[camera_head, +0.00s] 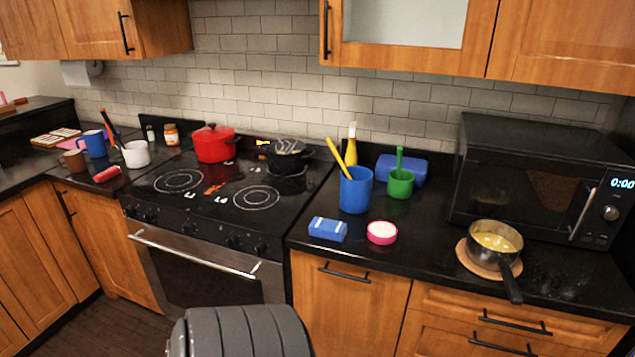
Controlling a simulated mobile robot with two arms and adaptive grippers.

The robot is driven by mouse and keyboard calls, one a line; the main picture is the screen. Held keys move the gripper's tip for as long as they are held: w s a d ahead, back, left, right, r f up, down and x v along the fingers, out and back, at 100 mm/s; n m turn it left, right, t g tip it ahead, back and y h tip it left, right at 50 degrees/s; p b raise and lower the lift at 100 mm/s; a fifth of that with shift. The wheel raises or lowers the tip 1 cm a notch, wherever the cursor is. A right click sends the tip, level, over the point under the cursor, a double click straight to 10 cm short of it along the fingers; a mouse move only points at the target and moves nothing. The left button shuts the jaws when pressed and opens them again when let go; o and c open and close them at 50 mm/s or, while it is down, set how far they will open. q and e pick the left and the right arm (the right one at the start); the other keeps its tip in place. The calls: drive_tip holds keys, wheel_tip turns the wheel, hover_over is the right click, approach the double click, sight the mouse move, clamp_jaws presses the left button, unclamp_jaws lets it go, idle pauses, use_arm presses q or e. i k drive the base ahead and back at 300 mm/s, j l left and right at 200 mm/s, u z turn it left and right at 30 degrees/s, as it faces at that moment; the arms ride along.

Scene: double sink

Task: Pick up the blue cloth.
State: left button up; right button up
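I cannot make out a blue cloth for certain. A small blue block-like item (327,229) with white marks on top lies on the counter just right of the stove; I cannot tell whether it is a folded cloth, a sponge or a packet. A larger blue item (412,167) with rounded edges sits farther back, partly hidden behind a green cup (400,184); it looks like a container. Neither of my grippers is in view.
A blue cup (356,192) with a yellow utensil and a pink-rimmed round tub (382,233) stand near the small blue item. A saucepan (494,241) on a round board has its handle toward the front edge. A black microwave (545,182) fills the right. The stove (215,202) holds pots.

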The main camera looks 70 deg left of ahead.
sight(320, 228)
drive_tip(key=u, duration=2.15)
